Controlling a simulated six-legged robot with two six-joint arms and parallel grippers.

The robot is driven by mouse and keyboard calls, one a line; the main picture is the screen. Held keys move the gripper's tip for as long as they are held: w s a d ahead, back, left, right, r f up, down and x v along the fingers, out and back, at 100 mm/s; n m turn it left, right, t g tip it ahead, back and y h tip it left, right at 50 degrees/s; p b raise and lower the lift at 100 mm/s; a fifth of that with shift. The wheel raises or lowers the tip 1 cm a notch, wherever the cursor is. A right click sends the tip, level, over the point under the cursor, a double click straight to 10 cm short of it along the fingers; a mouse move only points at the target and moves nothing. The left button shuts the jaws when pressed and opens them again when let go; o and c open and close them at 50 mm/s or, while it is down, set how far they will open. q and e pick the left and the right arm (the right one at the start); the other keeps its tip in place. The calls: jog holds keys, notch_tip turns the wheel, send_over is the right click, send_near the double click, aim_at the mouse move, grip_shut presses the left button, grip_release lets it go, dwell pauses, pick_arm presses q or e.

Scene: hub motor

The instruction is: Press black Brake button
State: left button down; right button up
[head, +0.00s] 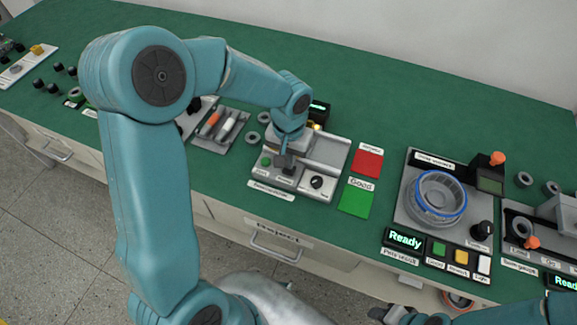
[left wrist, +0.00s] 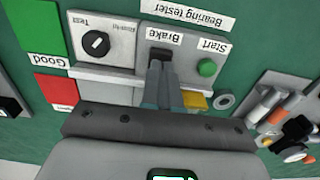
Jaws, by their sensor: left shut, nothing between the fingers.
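The black Brake button (left wrist: 160,54) sits on the grey bearing tester panel (head: 318,196), between the green Start button (left wrist: 207,68) and the black Test knob (left wrist: 96,43). My left gripper (head: 284,162) is shut and empty, pointing down over the Brake button. In the left wrist view, its fingertips (left wrist: 163,68) overlap the button's near edge; I cannot tell whether they touch it. The head view mostly hides the button behind the fingers. Part of my right gripper (head: 390,313) shows at the bottom edge of the head view; its jaw state is unclear.
A red square (head: 368,163) and a green Good square (head: 356,201) lie right of the tester. A station with a blue-ringed hub (head: 437,196) stands further right. A tray of tools (head: 222,126) and loose rings (head: 252,138) lie to the left.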

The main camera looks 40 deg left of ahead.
pick_arm(q)
jog(key=shift+f+b, duration=0.8)
jog(key=shift+f, duration=0.2)
jog(key=shift+r, duration=0.1)
notch_tip(320, 180, up, 14)
jog(key=p, duration=1)
jog(key=shift+s, duration=0.1)
